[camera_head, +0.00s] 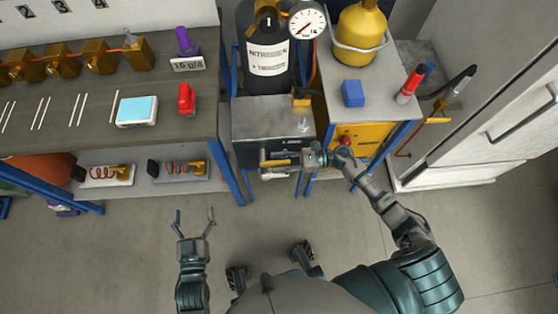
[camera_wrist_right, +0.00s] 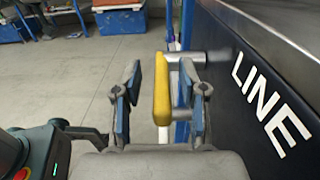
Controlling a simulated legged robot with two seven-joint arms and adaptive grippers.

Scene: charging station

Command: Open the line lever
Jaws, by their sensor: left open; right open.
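The line lever has a yellow handle (camera_wrist_right: 161,88) on a grey metal mount. In the right wrist view it stands between the two blue-padded fingers of my right gripper (camera_wrist_right: 160,98). The fingers are apart, with a clear gap on the left; the right finger is close to the handle, and contact there is unclear. In the head view the yellow lever (camera_head: 279,162) shows at the front of the dark box, with my right gripper (camera_head: 285,164) around it. My left gripper (camera_head: 195,214) is open and empty above the floor.
The dark box (camera_head: 265,113) has a "LINE" label (camera_wrist_right: 270,103) on its front. A nitrogen cylinder (camera_head: 265,55) with a gauge (camera_head: 307,24) stands behind. A yellow panel (camera_head: 362,138) is to the right. A workbench (camera_head: 75,112) is at left. The floor (camera_head: 130,250) around my left gripper is clear.

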